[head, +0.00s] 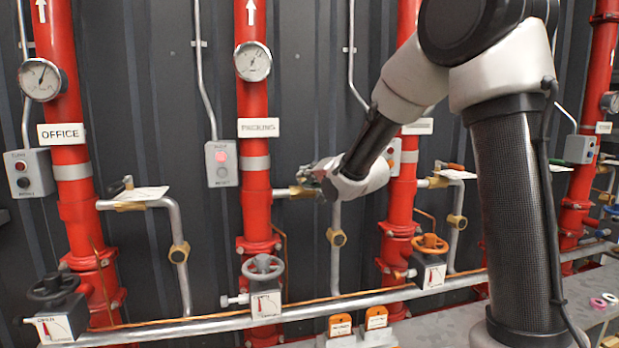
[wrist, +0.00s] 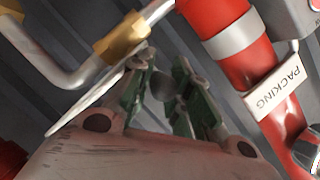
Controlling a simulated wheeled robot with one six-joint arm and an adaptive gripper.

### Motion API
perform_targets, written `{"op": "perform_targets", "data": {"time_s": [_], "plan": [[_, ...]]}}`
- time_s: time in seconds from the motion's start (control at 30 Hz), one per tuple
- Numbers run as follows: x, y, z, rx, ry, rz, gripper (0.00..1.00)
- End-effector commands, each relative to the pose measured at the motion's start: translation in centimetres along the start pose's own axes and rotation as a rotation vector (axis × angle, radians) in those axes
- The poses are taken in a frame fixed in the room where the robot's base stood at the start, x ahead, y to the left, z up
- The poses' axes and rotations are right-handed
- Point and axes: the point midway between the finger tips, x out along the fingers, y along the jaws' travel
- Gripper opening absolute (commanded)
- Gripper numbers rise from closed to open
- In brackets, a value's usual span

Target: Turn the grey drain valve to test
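The drain valve on the PACKING riser has a brass body (head: 300,191), on a short grey side pipe. Its brass body also shows at upper left in the wrist view (wrist: 122,38). My gripper (head: 318,172) is at this valve and hides its lever in the head view. In the wrist view my two green-padded fingers (wrist: 164,75) are apart, with a small rounded grey piece (wrist: 163,86) between them, probably the lever's end. I cannot tell whether the pads touch it. A white plate (wrist: 92,103), seen nearly edge-on, lies beside the left finger.
The red PACKING riser (head: 256,130) stands just left of my gripper, with a grey handwheel (head: 263,267) lower down. A grey switch box (head: 221,163) is beside it. The OFFICE riser (head: 70,130) with its brass drain valve (head: 130,206) is further left. A pipe (head: 220,324) runs along below.

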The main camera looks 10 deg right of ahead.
Motion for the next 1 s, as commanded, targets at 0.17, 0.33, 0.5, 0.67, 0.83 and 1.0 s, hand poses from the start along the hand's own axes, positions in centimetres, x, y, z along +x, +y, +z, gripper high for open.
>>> {"op": "perform_targets", "data": {"time_s": [0.17, 0.33, 0.5, 0.67, 0.83, 1.0], "plan": [[0.0, 0.0, 0.0, 0.000, -0.001, 0.000, 0.00], [-0.1, 0.2, -0.2, -0.004, -0.013, -0.007, 0.00], [-0.3, 0.6, -0.7, -0.015, -0.057, -0.032, 0.00], [-0.5, 1.3, -1.5, -0.033, -0.132, -0.078, 0.00], [-0.6, 2.0, -2.7, -0.059, -0.239, -0.144, 0.00], [-0.5, 2.7, -3.9, -0.090, -0.363, -0.221, 0.00]]}}
